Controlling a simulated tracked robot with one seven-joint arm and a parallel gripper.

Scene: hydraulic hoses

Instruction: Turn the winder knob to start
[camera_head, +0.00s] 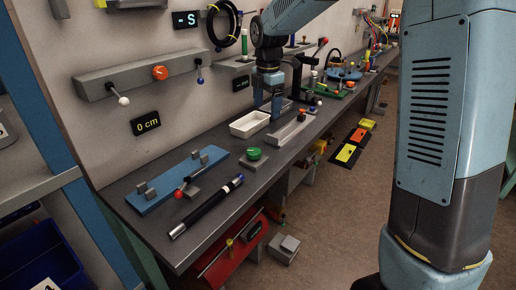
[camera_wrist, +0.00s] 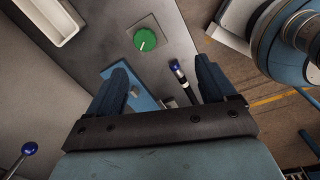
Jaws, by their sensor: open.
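A round green knob (camera_head: 254,154) sits on a grey base on the dark bench. It also shows in the wrist view (camera_wrist: 145,39), with a pale mark on its face, beyond my fingertips. An orange knob (camera_head: 160,72) is on a grey wall-mounted bar (camera_head: 125,82), with a display reading "0 cm" (camera_head: 145,123) below. No label shows which knob is the winder's. My gripper (camera_head: 273,108) points down above the bench, behind the green knob and apart from it.
A white tray (camera_head: 249,124) and a grey channel (camera_head: 292,129) lie near my gripper. A blue plate with clamps (camera_head: 178,180) and a black hose (camera_head: 206,207) lie in front. Levers with a white ball (camera_head: 124,101) and a blue ball (camera_head: 200,80) stick out from the wall bar.

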